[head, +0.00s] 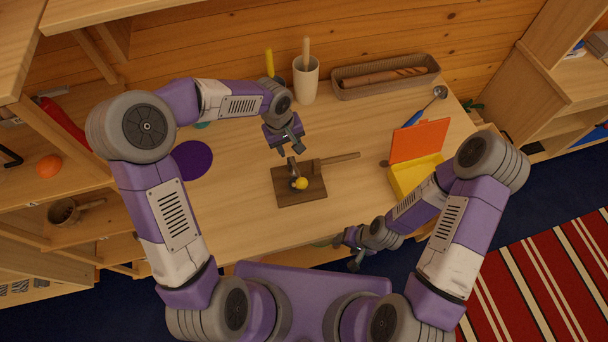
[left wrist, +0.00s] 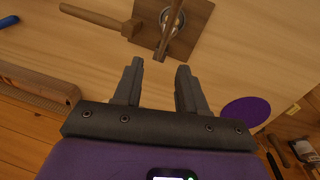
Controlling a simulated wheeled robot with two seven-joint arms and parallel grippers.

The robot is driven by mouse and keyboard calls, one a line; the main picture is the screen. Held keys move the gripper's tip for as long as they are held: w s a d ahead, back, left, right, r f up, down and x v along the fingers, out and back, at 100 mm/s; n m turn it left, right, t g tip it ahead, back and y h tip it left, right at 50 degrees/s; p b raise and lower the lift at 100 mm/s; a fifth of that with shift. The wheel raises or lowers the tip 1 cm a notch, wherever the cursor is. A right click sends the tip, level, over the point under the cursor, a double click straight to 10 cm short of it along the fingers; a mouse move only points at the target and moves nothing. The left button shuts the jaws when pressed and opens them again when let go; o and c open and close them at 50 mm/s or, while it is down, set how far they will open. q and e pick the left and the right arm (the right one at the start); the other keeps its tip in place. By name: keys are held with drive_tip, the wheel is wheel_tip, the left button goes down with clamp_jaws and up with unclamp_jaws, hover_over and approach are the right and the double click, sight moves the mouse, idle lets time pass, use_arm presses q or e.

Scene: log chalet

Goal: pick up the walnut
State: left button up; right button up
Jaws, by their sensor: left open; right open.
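I cannot clearly make out the walnut; a small brown spot (head: 384,163) left of the yellow box is too small to identify. In the left wrist view the board (left wrist: 200,12) carries a round metal cup (left wrist: 172,17), partly covered by a bar. My left gripper (head: 291,149) is open and empty, above the table just behind the board; its fingers (left wrist: 160,66) show apart. My right gripper (head: 346,254) is open, low at the table's front edge.
A yellow box (head: 408,181) with an orange lid (head: 420,141) stands at right. A cup (head: 306,82), a bread basket (head: 345,91) and a ladle (head: 425,106) are at the back. A purple disc (head: 193,161) lies left.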

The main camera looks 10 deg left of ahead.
use_arm(q)
drive_tip(key=b, duration=0.4)
hover_over(293, 163)
drive_tip(key=s, duration=0.1)
wheel_tip(293, 163, down, 5)
drive_tip(key=shift+s+a+f, duration=0.1)
drive_tip(key=shift+a+f, duration=0.05)
drive_tip(key=shift+f, duration=0.45)
drive_tip(key=f, duration=0.4)
drive_tip(key=w+f, duration=0.1)
drive_tip(key=f, duration=0.1)
drive_tip(key=shift+d+f, duration=0.2)
drive_tip(key=shift+d, duration=0.1)
drive_tip(key=shift+s, duration=0.1)
clamp_jaws()
drive_tip(key=shift+r, duration=0.1)
